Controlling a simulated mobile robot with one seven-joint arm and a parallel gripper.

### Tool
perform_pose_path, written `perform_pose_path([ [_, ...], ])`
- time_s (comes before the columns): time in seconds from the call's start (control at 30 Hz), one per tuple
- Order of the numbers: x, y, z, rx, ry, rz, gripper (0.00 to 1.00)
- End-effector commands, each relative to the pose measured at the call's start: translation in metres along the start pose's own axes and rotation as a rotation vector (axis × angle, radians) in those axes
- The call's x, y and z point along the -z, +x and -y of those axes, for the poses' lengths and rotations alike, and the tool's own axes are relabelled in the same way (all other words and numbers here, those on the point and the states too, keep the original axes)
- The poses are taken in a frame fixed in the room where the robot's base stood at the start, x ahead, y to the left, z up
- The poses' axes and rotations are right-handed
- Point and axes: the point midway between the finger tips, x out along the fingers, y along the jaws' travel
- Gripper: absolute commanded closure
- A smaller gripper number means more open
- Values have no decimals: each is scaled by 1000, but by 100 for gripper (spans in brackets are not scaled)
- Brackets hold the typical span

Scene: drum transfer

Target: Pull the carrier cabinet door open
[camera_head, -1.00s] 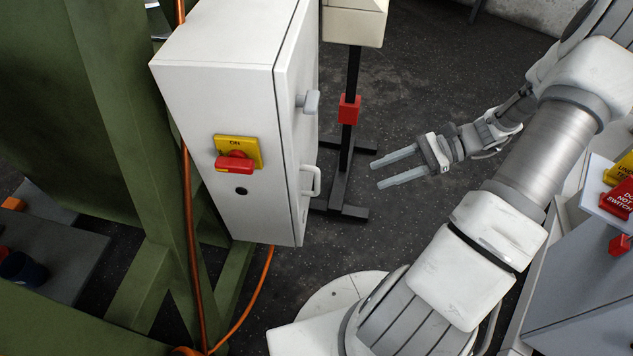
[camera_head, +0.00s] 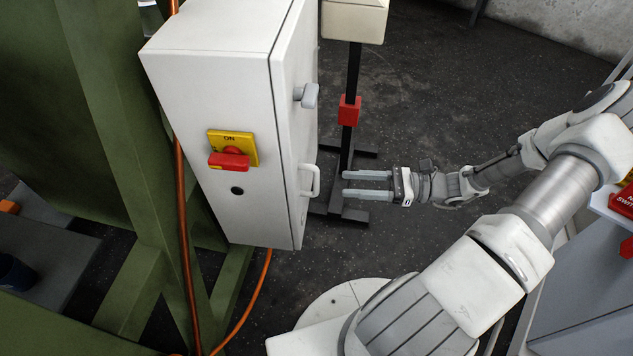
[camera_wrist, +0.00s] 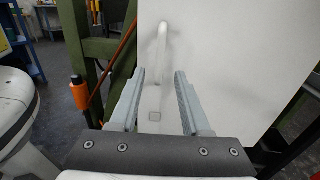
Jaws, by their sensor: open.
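The white carrier cabinet (camera_head: 225,100) is mounted beside a green frame in the head view. Its door (camera_head: 294,120) faces right and looks closed. In the wrist view the door (camera_wrist: 225,60) fills the upper right, and the handle (camera_wrist: 162,45) shows ahead of and between the open fingers (camera_wrist: 158,85). The fingers do not touch it.
A yellow and red switch (camera_head: 232,150) is on the cabinet's front. A black stand with a red box (camera_head: 349,110) is behind my gripper. An orange cable (camera_head: 181,230) runs down the green frame (camera_head: 145,150). Dark floor (camera_head: 450,110) is clear to the right.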

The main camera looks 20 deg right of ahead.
Motion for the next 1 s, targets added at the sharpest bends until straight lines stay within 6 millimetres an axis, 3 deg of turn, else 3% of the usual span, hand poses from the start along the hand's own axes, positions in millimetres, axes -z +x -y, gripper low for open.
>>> perform_pose_path([
  [0.2,1,47,0,-3,1,2,53],
  [0.4,1,76,0,-3,-1,1,53],
  [0.83,0,86,0,-1,0,-1,53],
  [1.0,0,86,0,-1,0,-1,82],
])
